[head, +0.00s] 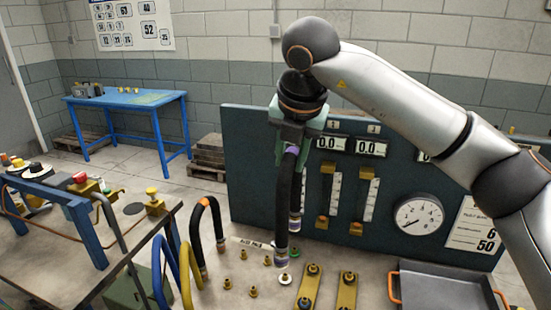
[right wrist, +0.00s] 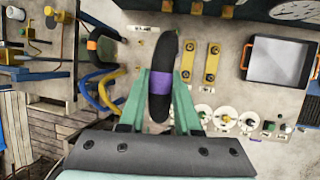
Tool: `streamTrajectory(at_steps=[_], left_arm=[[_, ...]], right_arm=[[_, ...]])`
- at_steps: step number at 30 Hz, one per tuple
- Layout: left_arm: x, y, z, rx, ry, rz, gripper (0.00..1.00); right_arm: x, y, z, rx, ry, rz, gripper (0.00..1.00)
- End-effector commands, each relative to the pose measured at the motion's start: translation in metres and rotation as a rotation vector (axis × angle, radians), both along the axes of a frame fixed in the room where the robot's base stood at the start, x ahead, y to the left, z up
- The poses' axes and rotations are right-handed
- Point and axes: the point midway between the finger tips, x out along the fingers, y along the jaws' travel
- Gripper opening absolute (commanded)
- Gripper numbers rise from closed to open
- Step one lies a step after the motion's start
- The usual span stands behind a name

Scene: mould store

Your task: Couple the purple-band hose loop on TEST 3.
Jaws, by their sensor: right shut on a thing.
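My right gripper (head: 298,138) has green fingers and is shut on the black hose loop (head: 285,195) with the purple band. In the head view the loop hangs below the fingers, its two ends pointing down over the bench. The nearer end is just above a white-ringed port (head: 285,279); the other is near a green-ringed port (head: 295,253). I cannot tell whether either end touches. In the right wrist view the purple band (right wrist: 150,88) lies between the fingers (right wrist: 160,100). The TEST 3 label is not readable. My left gripper is not in view.
Black, blue and yellow hose loops (head: 186,275) stand at the left of the bench. Several brass fittings (head: 253,292) and two yellow plates (head: 309,288) are on the bench. A gauge panel (head: 255,165) rises behind. A grey tray (head: 440,285) with orange handles is at right.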

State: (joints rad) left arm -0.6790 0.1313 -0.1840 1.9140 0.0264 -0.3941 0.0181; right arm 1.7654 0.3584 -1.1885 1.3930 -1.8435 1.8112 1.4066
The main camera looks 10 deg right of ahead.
Motion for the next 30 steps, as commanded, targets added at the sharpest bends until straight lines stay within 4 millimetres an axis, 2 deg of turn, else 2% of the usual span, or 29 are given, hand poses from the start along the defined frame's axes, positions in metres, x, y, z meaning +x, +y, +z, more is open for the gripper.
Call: streamTrajectory(at_steps=[30], left_arm=[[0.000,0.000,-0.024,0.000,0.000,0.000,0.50]], right_arm=[[-0.013,-0.112,0.000,0.001,-0.002,-0.007,0.00]])
